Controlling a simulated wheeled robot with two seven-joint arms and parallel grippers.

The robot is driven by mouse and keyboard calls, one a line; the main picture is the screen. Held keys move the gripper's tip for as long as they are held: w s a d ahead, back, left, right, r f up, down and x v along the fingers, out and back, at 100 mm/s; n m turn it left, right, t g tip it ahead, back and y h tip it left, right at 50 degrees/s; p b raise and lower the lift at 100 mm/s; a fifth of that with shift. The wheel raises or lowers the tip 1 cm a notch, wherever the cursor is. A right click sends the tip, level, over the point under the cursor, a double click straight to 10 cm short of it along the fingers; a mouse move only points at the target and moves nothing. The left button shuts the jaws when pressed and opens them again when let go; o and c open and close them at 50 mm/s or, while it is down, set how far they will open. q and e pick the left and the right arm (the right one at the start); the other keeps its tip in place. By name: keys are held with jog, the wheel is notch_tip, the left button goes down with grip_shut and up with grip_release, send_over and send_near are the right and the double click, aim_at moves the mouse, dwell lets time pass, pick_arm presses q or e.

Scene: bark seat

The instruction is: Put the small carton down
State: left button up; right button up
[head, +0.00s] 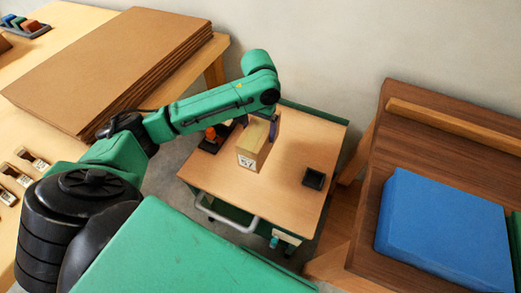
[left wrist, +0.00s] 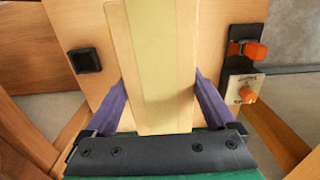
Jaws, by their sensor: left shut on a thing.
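My left gripper (head: 259,124) is shut on the small carton (head: 250,158), a tan box with a paler strip and a printed white label low on one side. The carton is over the wooden top of a small trolley (head: 225,183); I cannot tell whether its base touches. In the left wrist view the carton (left wrist: 158,60) stands between the two purple fingers of the left gripper (left wrist: 160,88). My right gripper is not in view.
A small black open box (head: 314,179) sits on the trolley's right side. A black holder with orange parts (head: 211,136) is at its left edge. The trolley top is bare between and in front. A bench with a blue block (head: 445,230) stands right, stacked brown boards (head: 110,65) left.

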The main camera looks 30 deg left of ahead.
pick_arm(q)
notch_tip(320, 180, down, 9)
jog(key=shift+w+f+b, duration=0.1)
jog(key=shift+b, duration=0.35)
jog(key=shift+w+f, duration=0.1)
jog(key=shift+f, duration=0.15)
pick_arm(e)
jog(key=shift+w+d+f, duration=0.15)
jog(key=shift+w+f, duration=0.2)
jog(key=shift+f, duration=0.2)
pick_arm(q)
jog(key=o, duration=1.4)
notch_tip(320, 180, up, 12)
jog(key=shift+r+p, duration=0.1)
jog(key=shift+p, duration=0.65)
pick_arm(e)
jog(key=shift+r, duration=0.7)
